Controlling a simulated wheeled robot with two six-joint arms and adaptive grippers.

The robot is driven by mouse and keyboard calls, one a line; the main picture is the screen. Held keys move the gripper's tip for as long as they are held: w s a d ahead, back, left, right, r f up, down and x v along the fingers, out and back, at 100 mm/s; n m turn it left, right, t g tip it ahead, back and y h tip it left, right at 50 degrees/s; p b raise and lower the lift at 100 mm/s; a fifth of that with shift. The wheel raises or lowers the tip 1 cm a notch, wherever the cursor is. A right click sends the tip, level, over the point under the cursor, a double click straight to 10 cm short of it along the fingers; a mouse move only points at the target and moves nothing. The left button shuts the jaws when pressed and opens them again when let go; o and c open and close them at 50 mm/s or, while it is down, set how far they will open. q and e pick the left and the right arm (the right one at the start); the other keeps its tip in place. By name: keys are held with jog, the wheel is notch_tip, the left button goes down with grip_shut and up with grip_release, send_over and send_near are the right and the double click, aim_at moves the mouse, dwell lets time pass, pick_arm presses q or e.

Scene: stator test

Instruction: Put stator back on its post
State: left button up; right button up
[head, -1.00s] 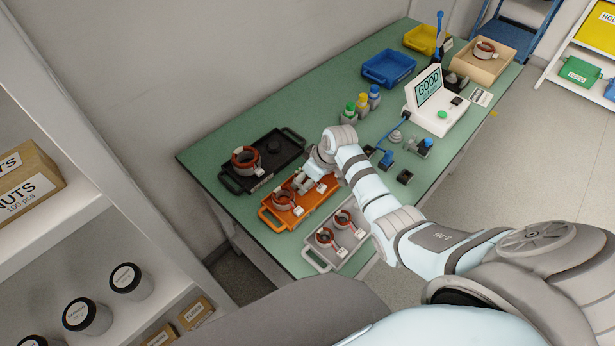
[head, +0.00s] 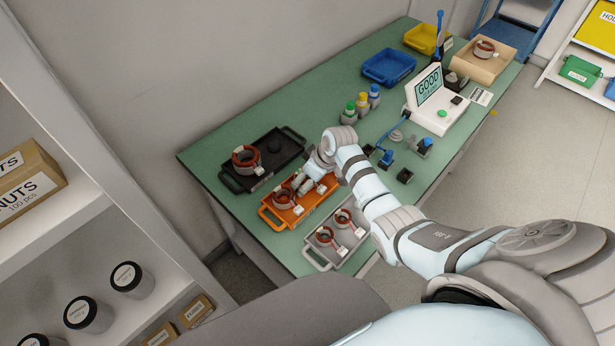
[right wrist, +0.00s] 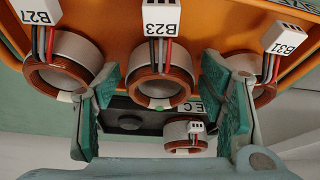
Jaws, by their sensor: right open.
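The orange tray (head: 268,213) holds several copper-and-grey stators, labelled B27 (right wrist: 62,62), B23 (right wrist: 160,72) and B31 (right wrist: 246,68) in the right wrist view. My right gripper (head: 302,184) is over this tray. In the right wrist view its open fingers (right wrist: 160,92) stand either side of B23, with a gap on both sides; I cannot tell its exact height. The left finger overlaps B27 and the right one overlaps B31 in the picture. The black tray (head: 290,133) holds one stator (head: 245,159) and a bare dark round post (head: 274,147). My left gripper is out of view.
A grey tray (head: 318,256) with two stators stands in front. A tester (head: 436,112) reading GOOD, coloured bottles (head: 361,104), a blue bin (head: 389,68), a yellow bin (head: 421,40) and a cardboard box (head: 497,63) with a stator stand further right.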

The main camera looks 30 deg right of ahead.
notch_tip(320, 180, up, 3)
jog(key=p, duration=0.3)
jog(key=shift+r+p, duration=0.85)
jog(key=shift+r, duration=0.2)
jog(key=o, duration=0.5)
jog(key=shift+f, duration=0.1)
jog(key=shift+o, duration=0.2)
jog(key=v, duration=1.2)
